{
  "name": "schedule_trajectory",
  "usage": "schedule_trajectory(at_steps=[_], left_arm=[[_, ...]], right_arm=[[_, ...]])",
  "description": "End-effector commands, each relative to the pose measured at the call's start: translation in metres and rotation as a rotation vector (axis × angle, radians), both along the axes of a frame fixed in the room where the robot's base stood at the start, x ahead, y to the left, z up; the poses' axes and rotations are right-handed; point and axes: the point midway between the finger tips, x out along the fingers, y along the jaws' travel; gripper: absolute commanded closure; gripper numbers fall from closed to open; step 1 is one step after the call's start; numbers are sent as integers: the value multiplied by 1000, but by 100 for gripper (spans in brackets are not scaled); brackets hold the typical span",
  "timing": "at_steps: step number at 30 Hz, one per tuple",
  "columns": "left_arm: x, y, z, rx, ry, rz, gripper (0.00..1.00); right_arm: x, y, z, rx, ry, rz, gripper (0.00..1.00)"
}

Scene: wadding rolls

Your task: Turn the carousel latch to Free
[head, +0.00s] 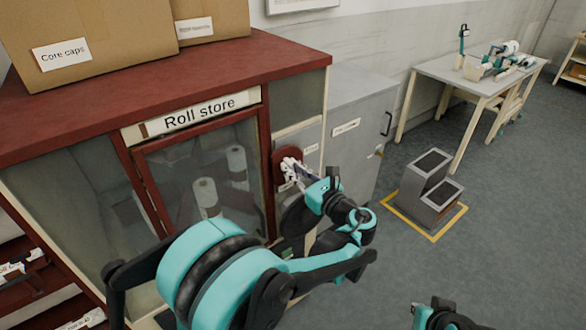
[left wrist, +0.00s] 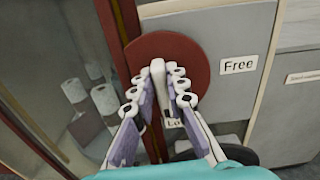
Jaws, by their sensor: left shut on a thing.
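The carousel latch has a round dark red plate (left wrist: 196,58) with a pale lever (left wrist: 157,72) on it, in the left wrist view. My left gripper (left wrist: 158,88) is shut on the lever, with a finger on each side of it. A "Free" label (left wrist: 239,65) is to the right of the plate. A second label below, starting "Lo" (left wrist: 173,123), is partly hidden by a finger. In the head view my left gripper (head: 297,172) is at the red plate (head: 279,160), covering most of the lever.
The "Roll store" cabinet (head: 215,72) has a glass door (head: 165,170) left of the latch, with pale rolls (head: 205,195) behind it. A grey cabinet (head: 350,110) adjoins it on the right. A grey stepped block (head: 425,190) stands on open floor.

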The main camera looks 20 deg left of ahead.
Motion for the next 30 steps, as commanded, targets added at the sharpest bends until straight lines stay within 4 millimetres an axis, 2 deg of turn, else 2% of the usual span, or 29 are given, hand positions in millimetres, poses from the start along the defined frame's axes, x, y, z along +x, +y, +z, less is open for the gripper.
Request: schedule_trajectory(at_steps=[8, 30], left_arm=[[-3, 2, -1, -116, -148, 0, 100], [-11, 9, -8, -548, -700, 1, 100]], right_arm=[[0, 0, 1, 0, 0, 0, 100], [0, 0, -1, 0, 0, 0, 100]])
